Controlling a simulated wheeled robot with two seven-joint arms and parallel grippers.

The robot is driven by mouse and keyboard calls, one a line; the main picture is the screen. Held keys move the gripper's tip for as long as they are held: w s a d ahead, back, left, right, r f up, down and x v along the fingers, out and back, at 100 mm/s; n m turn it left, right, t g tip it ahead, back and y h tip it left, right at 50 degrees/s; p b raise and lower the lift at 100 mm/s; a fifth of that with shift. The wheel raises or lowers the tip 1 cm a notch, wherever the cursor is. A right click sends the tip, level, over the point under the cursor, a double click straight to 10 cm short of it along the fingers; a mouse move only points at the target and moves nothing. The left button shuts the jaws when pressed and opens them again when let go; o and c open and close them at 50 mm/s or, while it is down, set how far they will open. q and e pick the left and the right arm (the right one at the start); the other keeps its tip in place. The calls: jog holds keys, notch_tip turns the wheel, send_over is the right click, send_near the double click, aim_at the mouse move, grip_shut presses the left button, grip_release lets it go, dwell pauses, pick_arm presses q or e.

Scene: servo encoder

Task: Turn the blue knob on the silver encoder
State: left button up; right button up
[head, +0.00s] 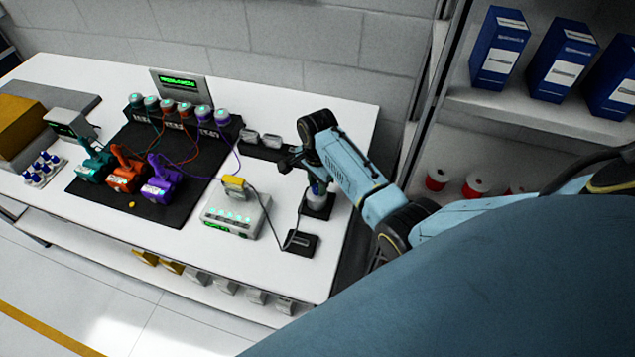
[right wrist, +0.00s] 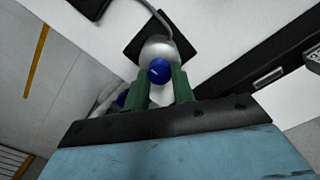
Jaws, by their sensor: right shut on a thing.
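The silver encoder (head: 318,201) stands on a black base plate at the right end of the white table. Its blue knob (right wrist: 159,70) faces the camera in the right wrist view, in front of the rounded silver body (right wrist: 157,48). My right gripper (right wrist: 161,80) has its green fingers on either side of the knob and is shut on it. In the head view, my right gripper (head: 313,176) reaches down from above onto the encoder, and the wrist partly hides the knob. My left gripper is not in view.
A small black box (head: 300,241) with a cable lies in front of the encoder. A silver box with lit buttons (head: 236,216) stands to its left. Teal, orange and purple servos (head: 160,189) sit on a black mat. A shelf (head: 540,112) with blue boxes stands at right.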

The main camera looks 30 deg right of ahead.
jog(key=shift+w+d+r, duration=0.1)
jog(key=o, duration=1)
notch_tip(320, 180, up, 13)
jog(key=shift+r, duration=0.15)
dwell(0.3)
